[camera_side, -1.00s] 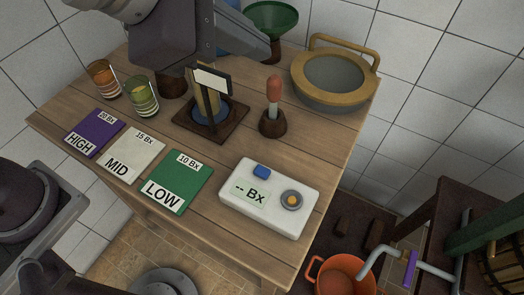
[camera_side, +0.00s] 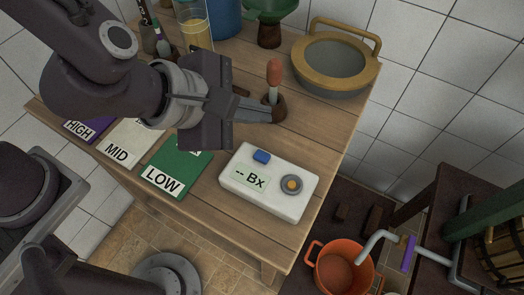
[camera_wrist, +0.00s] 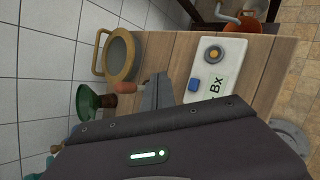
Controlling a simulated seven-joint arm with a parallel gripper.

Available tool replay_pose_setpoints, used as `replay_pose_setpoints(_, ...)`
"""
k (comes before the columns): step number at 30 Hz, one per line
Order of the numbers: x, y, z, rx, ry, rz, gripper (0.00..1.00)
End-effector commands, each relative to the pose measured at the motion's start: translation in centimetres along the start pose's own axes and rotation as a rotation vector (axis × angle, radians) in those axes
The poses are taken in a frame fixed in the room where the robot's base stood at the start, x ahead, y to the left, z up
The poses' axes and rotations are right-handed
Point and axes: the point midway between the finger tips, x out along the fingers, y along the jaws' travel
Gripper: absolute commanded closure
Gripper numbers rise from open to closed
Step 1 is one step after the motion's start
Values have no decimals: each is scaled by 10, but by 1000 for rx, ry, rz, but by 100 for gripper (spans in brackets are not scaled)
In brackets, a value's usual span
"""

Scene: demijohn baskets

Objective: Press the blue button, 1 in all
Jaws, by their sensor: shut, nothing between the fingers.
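The blue button (camera_side: 262,156) is a small raised block at the back left corner of a white meter box (camera_side: 242,192). The box has a display reading "-- Bx" and a round grey knob with an orange centre (camera_side: 291,184). In the wrist view the blue button (camera_wrist: 193,84) shows on the white box (camera_wrist: 208,58), just right of the fingers. My gripper (camera_side: 268,113) is shut and empty, above the table behind the button and apart from it. It also shows in the wrist view (camera_wrist: 158,78).
An orange-handled tool in a brown stand (camera_side: 274,85) is close to my fingertips. A yellow-rimmed pan (camera_side: 335,68) is at the back right. LOW (camera_side: 176,165), MID (camera_side: 132,143) and HIGH (camera_side: 80,130) cards lie left of the box. An orange bucket (camera_side: 338,265) stands below, right of the table.

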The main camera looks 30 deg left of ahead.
Motion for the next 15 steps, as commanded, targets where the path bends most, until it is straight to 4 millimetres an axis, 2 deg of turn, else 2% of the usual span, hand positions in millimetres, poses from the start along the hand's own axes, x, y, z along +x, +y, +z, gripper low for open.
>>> replay_pose_setpoints(5,10,-8,-9,4,7,-1,100)
replay_pose_setpoints(15,45,-34,-33,2,3,-3,100)
